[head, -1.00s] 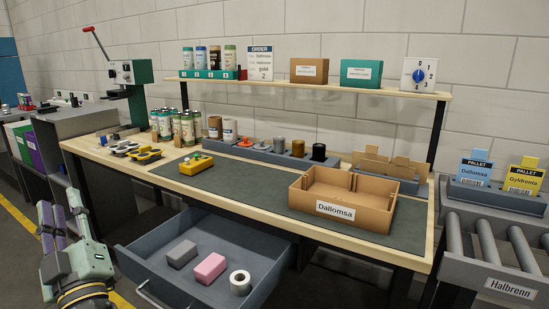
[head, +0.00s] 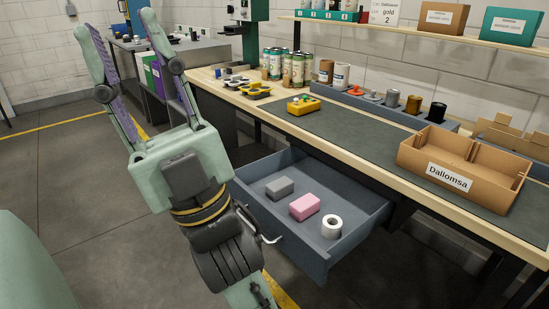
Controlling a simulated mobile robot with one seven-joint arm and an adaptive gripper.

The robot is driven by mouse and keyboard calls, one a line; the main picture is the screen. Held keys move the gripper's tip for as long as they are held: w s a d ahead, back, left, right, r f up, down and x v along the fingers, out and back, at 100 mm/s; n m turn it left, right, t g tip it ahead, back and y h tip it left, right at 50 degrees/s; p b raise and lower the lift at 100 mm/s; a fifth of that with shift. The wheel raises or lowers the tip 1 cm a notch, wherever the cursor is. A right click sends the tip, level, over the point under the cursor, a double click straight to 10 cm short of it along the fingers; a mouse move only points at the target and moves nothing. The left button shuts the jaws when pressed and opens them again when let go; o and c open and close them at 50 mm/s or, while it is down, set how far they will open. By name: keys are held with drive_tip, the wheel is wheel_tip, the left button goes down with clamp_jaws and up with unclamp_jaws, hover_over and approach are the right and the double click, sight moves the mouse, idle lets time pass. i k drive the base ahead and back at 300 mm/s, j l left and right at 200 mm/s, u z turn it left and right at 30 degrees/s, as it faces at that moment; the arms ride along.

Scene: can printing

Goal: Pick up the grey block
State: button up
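The grey block (head: 280,187) lies in the open drawer (head: 343,252) under the workbench, near the drawer's left back part. It rests beside a pink block (head: 304,207). My gripper (head: 118,22) is raised at the left of the head view, pointing up, with its two fingers spread wide and nothing between them. It is to the left of the drawer and apart from the grey block. The block's top and front side are visible.
A white roll (head: 331,227) lies in the drawer to the right of the pink block. The workbench (head: 365,122) overhangs the drawer's back. On it stand a yellow device (head: 303,105), several cans and a cardboard box (head: 448,176) labelled Dallomsa. The floor (head: 60,180) at left is clear.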

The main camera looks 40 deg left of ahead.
sight(276, 190)
drive_tip(key=k+u, duration=0.1)
drive_tip(key=u, duration=1.05)
